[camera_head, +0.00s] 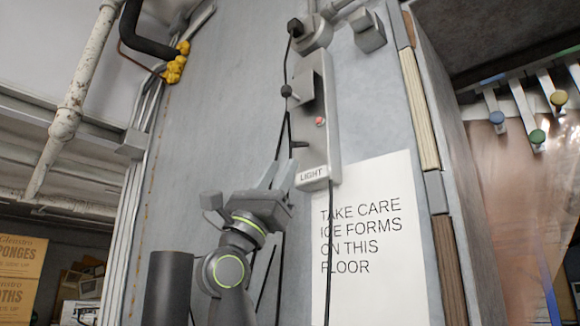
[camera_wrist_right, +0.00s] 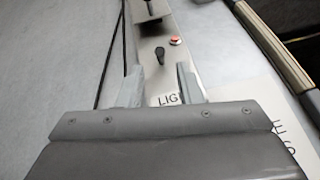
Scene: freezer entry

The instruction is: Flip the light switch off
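A narrow grey switch box (camera_head: 328,150) labelled LIGHT is fixed upright on the grey wall panel. A small black switch lever (camera_head: 299,144) sticks out of it; whether it is up or down I cannot tell. A red button or lamp (camera_head: 319,121) sits just above the lever. My right gripper (camera_head: 277,176) is below and left of the lever, apart from it. In the right wrist view, my right gripper's fingers (camera_wrist_right: 160,76) are spread and empty, with the lever (camera_wrist_right: 159,55) beyond and between them. My left gripper is not in view.
A paper sign (camera_head: 370,240) about ice on the floor hangs beside the box. Black cables (camera_head: 284,130) run down the box's left side. Pipes (camera_head: 75,110) and cartons (camera_head: 22,260) are at the left. Strip curtains (camera_head: 525,200) hang at the right.

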